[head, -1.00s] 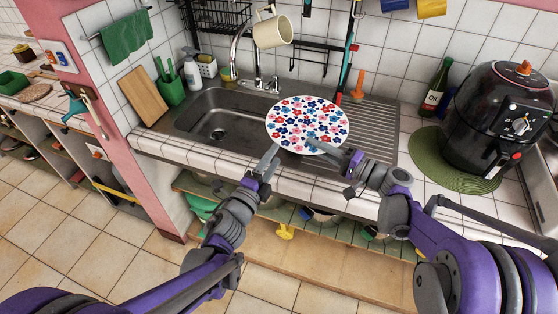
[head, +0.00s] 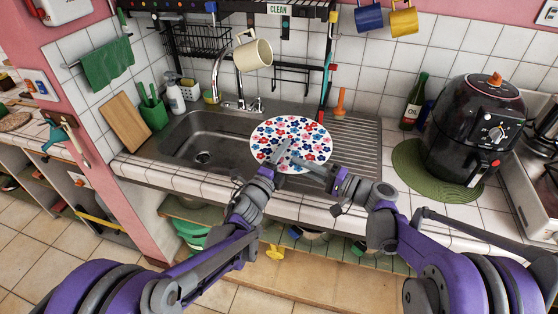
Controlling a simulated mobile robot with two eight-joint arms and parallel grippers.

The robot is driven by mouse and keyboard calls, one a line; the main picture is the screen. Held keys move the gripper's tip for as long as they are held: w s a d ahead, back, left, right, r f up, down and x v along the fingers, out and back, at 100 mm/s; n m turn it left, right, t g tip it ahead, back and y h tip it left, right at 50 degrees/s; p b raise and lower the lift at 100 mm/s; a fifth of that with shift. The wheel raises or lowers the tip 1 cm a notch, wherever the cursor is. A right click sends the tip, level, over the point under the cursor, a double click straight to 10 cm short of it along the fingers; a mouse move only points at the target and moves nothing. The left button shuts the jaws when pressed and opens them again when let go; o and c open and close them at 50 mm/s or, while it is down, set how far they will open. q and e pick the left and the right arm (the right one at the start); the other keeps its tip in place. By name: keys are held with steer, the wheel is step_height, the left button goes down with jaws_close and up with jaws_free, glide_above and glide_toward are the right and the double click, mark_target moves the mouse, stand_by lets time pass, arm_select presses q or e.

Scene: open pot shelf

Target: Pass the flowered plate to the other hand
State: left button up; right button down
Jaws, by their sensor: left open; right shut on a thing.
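The flowered plate (head: 292,134) is round and white with red, blue and pink flowers. It is held up over the front of the sink and its ribbed drainboard. My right gripper (head: 308,163) is shut on the plate's near right rim. My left gripper (head: 279,154) is open at the plate's near edge, its fingers overlapping the plate in the head view. I cannot tell whether the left fingers touch the plate. The two grippers are close together.
The sink (head: 205,150) lies behind and left of the plate. A cream mug (head: 253,54) hangs near the faucet (head: 240,102). A black air fryer (head: 474,130) stands on a green mat (head: 411,166) at right. The tiled counter edge (head: 200,183) runs below the arms.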

arm_select(q)
steer(key=shift+w, duration=0.15)
steer(key=shift+c, duration=0.3)
arm_select(e)
steer(key=shift+s+a, duration=0.1)
arm_select(q)
steer(key=shift+d, duration=0.1)
jaws_close()
steer(key=shift+d, duration=0.1)
arm_select(e)
steer(key=shift+a+r, duration=0.1)
steer(key=shift+r, duration=0.05)
stand_by(0.6)
steer(key=c, duration=0.7)
jaws_free()
steer(key=shift+d, duration=0.2)
